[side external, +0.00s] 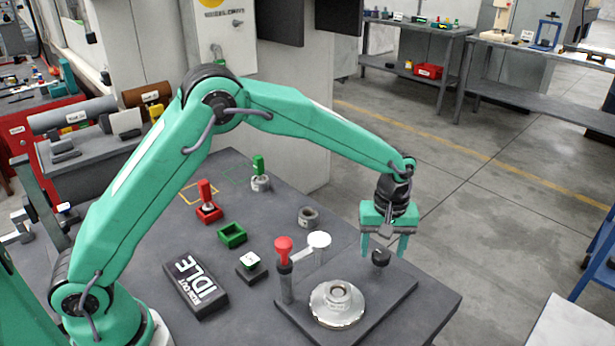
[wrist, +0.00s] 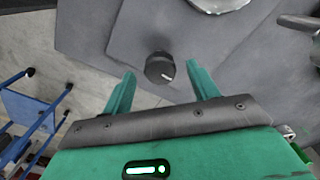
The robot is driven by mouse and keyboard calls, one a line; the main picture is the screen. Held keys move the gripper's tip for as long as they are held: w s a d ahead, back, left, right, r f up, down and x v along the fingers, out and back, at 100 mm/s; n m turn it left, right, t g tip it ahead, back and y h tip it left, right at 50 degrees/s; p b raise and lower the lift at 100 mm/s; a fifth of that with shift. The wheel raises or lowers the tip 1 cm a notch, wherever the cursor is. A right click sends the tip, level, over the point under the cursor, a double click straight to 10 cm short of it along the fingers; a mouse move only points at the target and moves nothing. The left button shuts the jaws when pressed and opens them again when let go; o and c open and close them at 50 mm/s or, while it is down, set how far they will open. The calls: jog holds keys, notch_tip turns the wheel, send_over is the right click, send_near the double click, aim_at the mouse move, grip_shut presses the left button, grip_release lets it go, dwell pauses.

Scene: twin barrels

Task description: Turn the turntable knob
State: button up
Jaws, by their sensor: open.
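The knob (side external: 380,257) is a small black round dial on the dark grey base plate (side external: 395,290), near its far right corner. In the wrist view the knob (wrist: 160,68) shows a white pointer line toward its lower right. The turntable (side external: 338,303) is a silver disc on the same plate; only its edge (wrist: 215,3) shows at the top of the wrist view. My gripper (side external: 384,250) is open and points down over the knob. In the wrist view its two fingers (wrist: 162,82) stand apart, one to each side of the knob. I cannot tell whether either touches it.
On the plate stand a red-topped post (side external: 284,255) and a white-topped lever (side external: 318,241). The table edge is close behind the knob.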

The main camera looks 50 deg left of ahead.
jog(key=shift+f, duration=0.65)
jog(key=c, duration=1)
jog(key=shift+m, duration=0.4)
